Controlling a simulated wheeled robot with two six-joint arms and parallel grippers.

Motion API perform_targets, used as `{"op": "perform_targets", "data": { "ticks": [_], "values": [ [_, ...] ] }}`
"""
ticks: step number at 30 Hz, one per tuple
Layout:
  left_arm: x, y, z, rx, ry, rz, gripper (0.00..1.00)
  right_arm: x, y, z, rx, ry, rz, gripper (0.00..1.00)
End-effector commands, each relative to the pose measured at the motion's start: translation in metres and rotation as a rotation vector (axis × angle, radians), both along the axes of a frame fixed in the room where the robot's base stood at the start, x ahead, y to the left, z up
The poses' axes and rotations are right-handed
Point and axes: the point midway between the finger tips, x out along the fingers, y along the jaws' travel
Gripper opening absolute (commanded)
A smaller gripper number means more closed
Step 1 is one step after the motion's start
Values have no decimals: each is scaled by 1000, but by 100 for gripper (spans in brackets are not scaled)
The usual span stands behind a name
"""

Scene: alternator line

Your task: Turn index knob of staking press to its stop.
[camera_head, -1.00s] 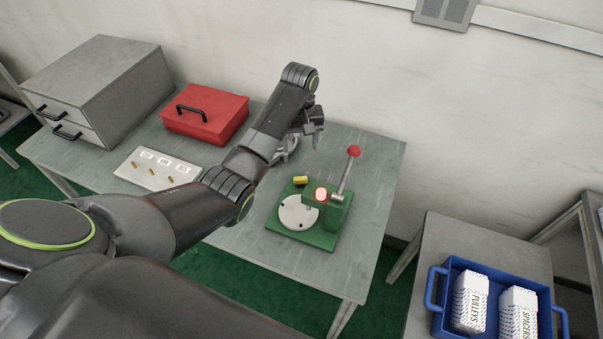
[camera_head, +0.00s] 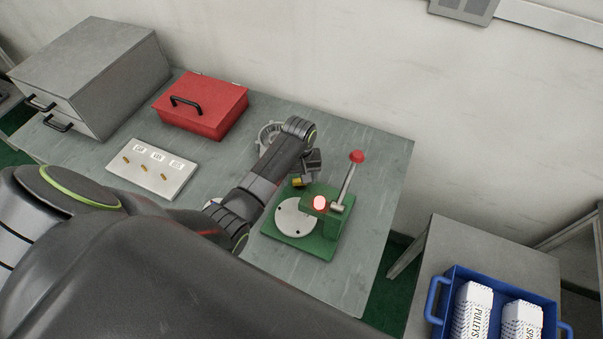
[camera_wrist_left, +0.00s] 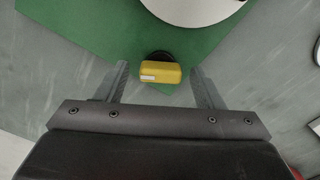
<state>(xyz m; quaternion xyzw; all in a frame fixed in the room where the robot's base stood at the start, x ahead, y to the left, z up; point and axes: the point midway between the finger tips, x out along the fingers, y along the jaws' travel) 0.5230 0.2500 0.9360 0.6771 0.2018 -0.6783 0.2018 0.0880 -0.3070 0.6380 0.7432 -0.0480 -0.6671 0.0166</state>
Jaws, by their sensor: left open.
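The staking press has a green base (camera_head: 318,249) with a round pale disc (camera_head: 296,218), a lever with a red ball (camera_head: 357,156) and a glowing red-rimmed button (camera_head: 320,203). Its yellow index knob (camera_head: 297,182) is at the back left of the base, partly hidden by my gripper. In the left wrist view the knob (camera_wrist_left: 161,72) is a yellow bar with a white mark on a dark round mount, lying crosswise. My left gripper (camera_wrist_left: 161,85) is open, with a finger on each side of the knob and gaps between. My right gripper is not in view.
A ring-shaped metal part (camera_head: 268,133) lies behind my left arm. A red box (camera_head: 202,105), a grey drawer cabinet (camera_head: 95,75) and a white panel with brass pieces (camera_head: 152,168) stand left. A blue crate (camera_head: 437,300) is at lower right. The bench's right front is clear.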

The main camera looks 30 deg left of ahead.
Motion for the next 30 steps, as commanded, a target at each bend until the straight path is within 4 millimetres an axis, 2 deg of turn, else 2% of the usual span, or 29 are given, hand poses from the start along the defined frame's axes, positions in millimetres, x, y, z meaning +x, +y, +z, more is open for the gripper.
{"op": "perform_targets", "data": {
  "ticks": [4, 14, 23, 30],
  "values": [
    [0, 0, 0, 0, 0, 0, 62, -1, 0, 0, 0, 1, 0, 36],
    [1, 0, 0, 1, -1, 0, 19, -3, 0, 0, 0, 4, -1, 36],
    [1, 0, 0, 1, -2, -33, 17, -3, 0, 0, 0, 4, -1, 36],
    [1, 0, 1, 1, -3, -161, 17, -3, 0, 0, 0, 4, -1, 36]
  ]
}}
